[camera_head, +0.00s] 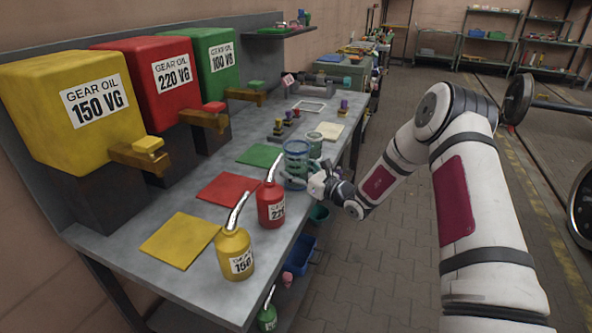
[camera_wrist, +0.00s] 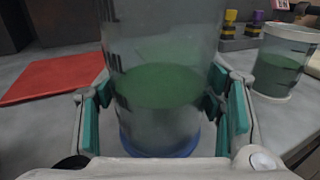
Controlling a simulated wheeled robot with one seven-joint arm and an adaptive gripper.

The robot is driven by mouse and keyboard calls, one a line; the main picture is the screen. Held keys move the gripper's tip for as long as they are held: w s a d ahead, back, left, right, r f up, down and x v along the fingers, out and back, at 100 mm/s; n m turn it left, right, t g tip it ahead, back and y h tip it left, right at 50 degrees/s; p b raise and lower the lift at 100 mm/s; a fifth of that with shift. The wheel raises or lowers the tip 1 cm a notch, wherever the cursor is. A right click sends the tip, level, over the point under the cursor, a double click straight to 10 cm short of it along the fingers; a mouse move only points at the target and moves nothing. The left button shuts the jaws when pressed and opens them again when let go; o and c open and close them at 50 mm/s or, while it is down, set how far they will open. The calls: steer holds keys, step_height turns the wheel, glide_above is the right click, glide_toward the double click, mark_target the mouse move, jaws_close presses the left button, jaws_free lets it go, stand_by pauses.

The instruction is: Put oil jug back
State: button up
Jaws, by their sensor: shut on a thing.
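A clear jug with graduation marks (camera_head: 297,150) holds green oil. It is upright over the grey workbench, in front of the green mat. In the wrist view the jug (camera_wrist: 165,85) fills the middle, with its blue base at the bottom. My gripper (camera_head: 308,182) is shut on the jug from the bench's front side. In the wrist view the teal pads of my gripper (camera_wrist: 165,105) press on both sides of it. I cannot tell whether its base touches the bench.
A smaller clear beaker with green liquid (camera_wrist: 281,62) stands close to the right. Red (camera_head: 271,203) and yellow (camera_head: 234,252) oil cans stand near the front edge. Red (camera_head: 230,188), yellow (camera_head: 180,240) and green (camera_head: 259,155) mats lie behind. Yellow, red and green gear oil tanks (camera_head: 68,105) line the back.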

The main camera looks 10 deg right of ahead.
steer(key=shift+f, duration=0.15)
steer(key=o, duration=1.4)
steer(key=shift+c, duration=0.2)
